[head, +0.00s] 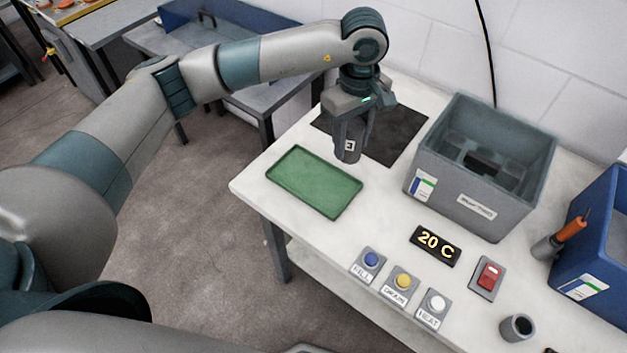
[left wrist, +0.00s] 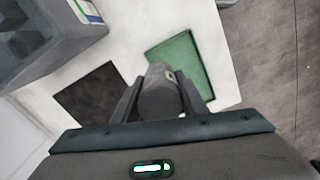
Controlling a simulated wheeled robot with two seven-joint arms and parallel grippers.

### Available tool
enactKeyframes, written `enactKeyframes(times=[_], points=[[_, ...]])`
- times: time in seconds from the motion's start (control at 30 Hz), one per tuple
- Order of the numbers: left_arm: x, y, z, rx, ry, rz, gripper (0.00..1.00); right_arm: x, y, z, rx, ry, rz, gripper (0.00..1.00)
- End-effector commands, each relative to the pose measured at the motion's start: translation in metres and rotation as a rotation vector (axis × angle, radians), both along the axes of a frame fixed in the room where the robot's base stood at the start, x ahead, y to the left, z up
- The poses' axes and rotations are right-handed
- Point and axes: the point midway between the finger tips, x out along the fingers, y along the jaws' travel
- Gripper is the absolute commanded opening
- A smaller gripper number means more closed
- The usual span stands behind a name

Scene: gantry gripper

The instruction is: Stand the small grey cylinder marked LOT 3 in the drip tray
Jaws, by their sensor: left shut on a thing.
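My left gripper (head: 350,138) is shut on a small grey cylinder (head: 347,152) with a white label on its side. The label's text is too small to read surely. The cylinder hangs upright between the fingers, over the area between the dark mat and the tray. In the left wrist view the cylinder (left wrist: 158,98) sits between the two fingers. The green drip tray (head: 314,182) lies flat and empty on the white table, just left of and in front of the gripper. It also shows in the left wrist view (left wrist: 182,58), beyond the cylinder. My right gripper is not in view.
A dark mat (head: 400,135) lies behind the gripper. A grey tank (head: 460,205) stands to the right. A 20 C display (head: 435,245), several buttons, a red switch (head: 488,276) and a small grey cup (head: 517,327) are nearer the front. A blue bin (head: 600,235) stands far right.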

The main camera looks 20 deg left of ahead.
Motion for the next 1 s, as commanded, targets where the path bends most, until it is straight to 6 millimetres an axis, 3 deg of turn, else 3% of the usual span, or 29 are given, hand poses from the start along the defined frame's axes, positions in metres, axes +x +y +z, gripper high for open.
enactKeyframes(times=[0.1,0.23,0.73,0.93,1.0], points=[[0.014,-0.02,-0.004,0.003,0.002,0.132,0.02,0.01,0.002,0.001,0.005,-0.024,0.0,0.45],[0.02,-0.031,-0.006,0.006,0.004,0.215,0.02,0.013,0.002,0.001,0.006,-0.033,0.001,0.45],[0.021,-0.03,-0.007,0.008,0.005,0.236,0.02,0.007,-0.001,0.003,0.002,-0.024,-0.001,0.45],[0.018,-0.015,-0.015,0.009,0.007,0.237,0.02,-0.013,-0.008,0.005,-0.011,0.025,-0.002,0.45],[0.015,-0.007,-0.019,0.009,0.007,0.237,0.02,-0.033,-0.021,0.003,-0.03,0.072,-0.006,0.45]])
